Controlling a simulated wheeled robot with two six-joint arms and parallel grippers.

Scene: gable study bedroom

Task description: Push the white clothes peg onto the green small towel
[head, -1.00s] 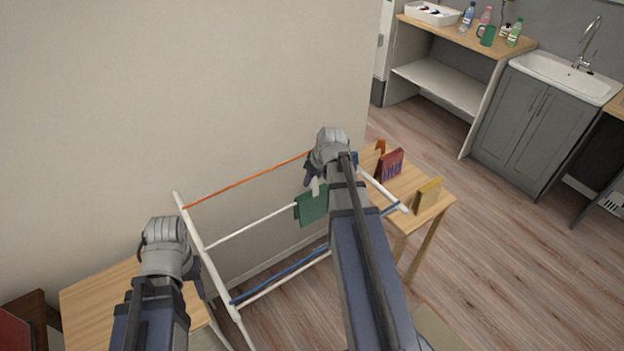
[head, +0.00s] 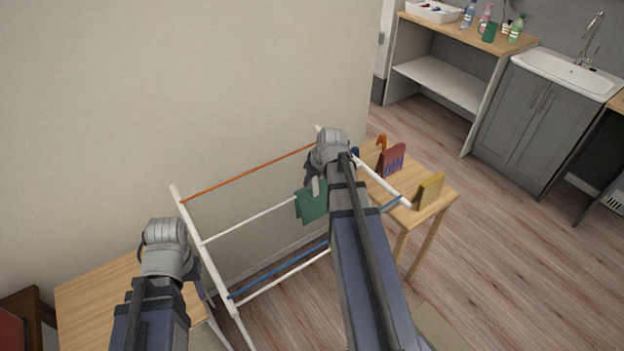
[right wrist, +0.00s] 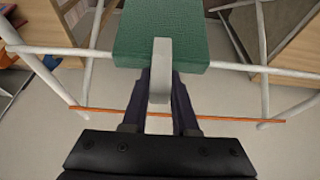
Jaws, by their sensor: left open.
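The green small towel (head: 312,207) hangs over a white rail of the drying rack; it also fills the top middle of the right wrist view (right wrist: 190,30). The white clothes peg (right wrist: 160,72) stands between the fingers of my right gripper (right wrist: 161,85), which look closed on its sides. The peg's far end overlaps the towel's near edge in that view; how deeply it grips the cloth I cannot tell. In the head view the peg (head: 316,187) shows at the towel's top, below my right gripper (head: 313,173). My left gripper (head: 194,269) is open, away from the towel, mostly hidden by its wrist.
The drying rack (head: 206,255) has an orange line (head: 245,174) and blue rails around the towel. A small wooden table (head: 405,215) with a red item (head: 392,161) and a yellow item (head: 429,191) stands right of it. Another wooden table (head: 90,300) is at left.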

